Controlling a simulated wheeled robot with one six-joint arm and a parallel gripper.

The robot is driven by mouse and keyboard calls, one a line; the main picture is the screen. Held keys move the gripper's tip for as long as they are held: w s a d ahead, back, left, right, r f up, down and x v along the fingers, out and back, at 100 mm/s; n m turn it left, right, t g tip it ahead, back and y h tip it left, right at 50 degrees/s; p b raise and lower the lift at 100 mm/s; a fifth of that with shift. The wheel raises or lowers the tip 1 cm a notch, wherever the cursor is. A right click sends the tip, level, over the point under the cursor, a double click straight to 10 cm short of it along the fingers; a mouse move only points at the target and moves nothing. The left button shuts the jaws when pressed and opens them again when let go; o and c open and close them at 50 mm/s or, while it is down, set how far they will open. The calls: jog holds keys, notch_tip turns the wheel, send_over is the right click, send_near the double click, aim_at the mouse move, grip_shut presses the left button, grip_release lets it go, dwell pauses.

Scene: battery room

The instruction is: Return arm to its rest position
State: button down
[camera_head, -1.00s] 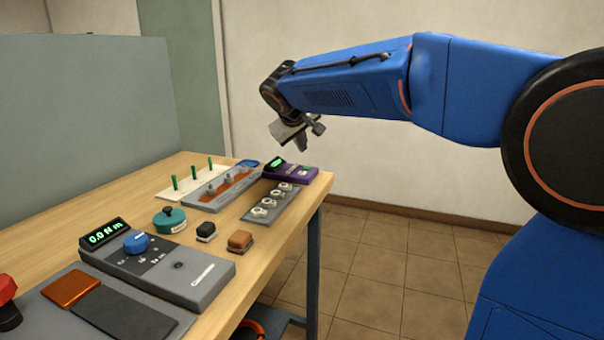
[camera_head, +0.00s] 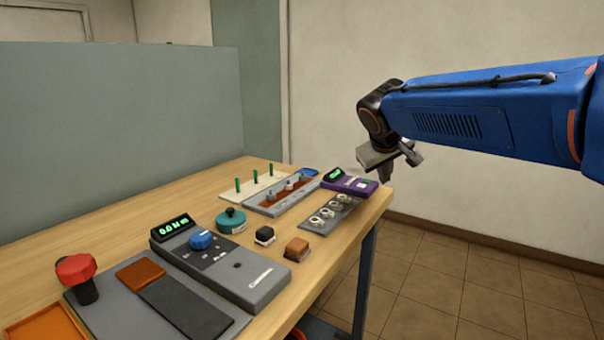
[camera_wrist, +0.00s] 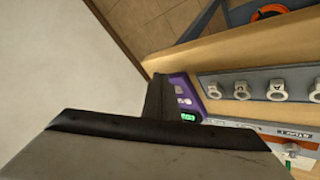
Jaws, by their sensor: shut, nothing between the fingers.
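My blue arm (camera_head: 470,112) reaches in from the right side of the head view. My gripper (camera_head: 386,172) hangs from the dark wrist joint, pointing down. It is shut and empty, above the far right corner of the workbench, close to the purple meter (camera_head: 349,183) in the picture. In the wrist view the dark fingers (camera_wrist: 160,98) show together over the bench edge, with the purple meter (camera_wrist: 187,101) just beside them. The gap under the fingertips is hard to judge.
A grey partition (camera_head: 120,135) stands behind. Tiled floor (camera_head: 450,280) is open at right.

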jog(key=s+d+f+m+g+y, duration=0.1)
jog(key=s+f, duration=0.5)
jog(key=s, duration=0.5)
jog(key=s+d+f+m+y, duration=0.1)
jog(key=s+f, duration=0.6)
jog(key=s, duration=0.4)
jog(key=s+d+f+m+g+y, duration=0.1)
jog(key=s+f, duration=0.6)
jog(key=s, duration=0.5)
jog(key=shift+d+g, duration=0.3)
jog(key=shift+r, duration=0.1)
